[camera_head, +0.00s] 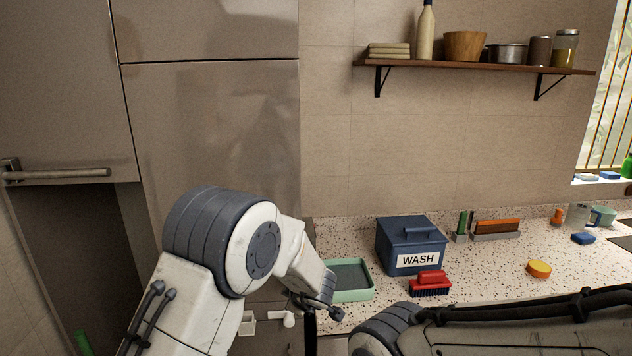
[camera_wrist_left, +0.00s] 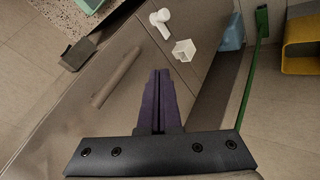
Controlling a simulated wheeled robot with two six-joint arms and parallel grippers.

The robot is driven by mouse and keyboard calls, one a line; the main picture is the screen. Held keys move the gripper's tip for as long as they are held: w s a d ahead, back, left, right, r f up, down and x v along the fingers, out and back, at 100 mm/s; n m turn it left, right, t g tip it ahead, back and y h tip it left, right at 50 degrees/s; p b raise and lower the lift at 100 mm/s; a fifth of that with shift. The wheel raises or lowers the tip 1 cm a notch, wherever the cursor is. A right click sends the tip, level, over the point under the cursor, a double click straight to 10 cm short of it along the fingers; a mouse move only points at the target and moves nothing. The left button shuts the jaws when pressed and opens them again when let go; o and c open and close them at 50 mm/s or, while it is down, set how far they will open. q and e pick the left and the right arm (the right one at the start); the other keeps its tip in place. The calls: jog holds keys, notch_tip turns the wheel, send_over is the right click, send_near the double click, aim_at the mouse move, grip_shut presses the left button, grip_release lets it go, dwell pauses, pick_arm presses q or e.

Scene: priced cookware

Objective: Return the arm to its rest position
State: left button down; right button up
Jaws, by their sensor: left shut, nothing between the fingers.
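My left arm (camera_head: 225,245) comes in from the lower left in the head view and is bent in front of the cabinet and the counter's left end. My left gripper (camera_wrist_left: 160,75) shows in the left wrist view with its two dark purple fingers closed together and nothing between them. It points down past the cabinet front toward the floor. My right arm (camera_head: 510,325) crosses the lower right of the head view, in front of the counter. Its gripper is out of view.
A speckled counter (camera_head: 480,285) holds a green tray (camera_head: 352,295), a blue WASH box (camera_head: 410,247), a red brush (camera_head: 431,283) and an orange-yellow round thing (camera_head: 539,268). A cabinet handle (camera_wrist_left: 117,77), a white hook (camera_wrist_left: 160,20) and a yellow bin (camera_wrist_left: 300,45) appear in the wrist view.

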pick_arm(q)
jog(key=s+a+r+m+h, duration=0.3)
jog(key=s+r+m, duration=0.1)
jog(key=r+m, duration=0.15)
jog(key=s+a+f+m+g, duration=0.1)
jog(key=s+a+m+g, duration=0.3)
jog(key=s, duration=0.7)
jog(key=s+a+f+m+g, duration=0.15)
jog(key=s+a+m, duration=0.4)
jog(key=s, duration=0.55)
jog(key=s+d+f+m+g+b, duration=0.1)
jog(key=s+d+f+m+b, duration=0.1)
jog(key=s+d+b, duration=0.3)
jog(key=s+d+f+m+g+h+b, duration=0.1)
jog(key=s+d+m+b, duration=0.3)
jog(key=s+d, duration=0.4)
jog(key=shift+s+d+f+b, duration=0.15)
jog(key=shift+d+f+b, duration=0.1)
jog(key=shift+f+b, duration=0.5)
jog(key=shift+g, duration=0.25)
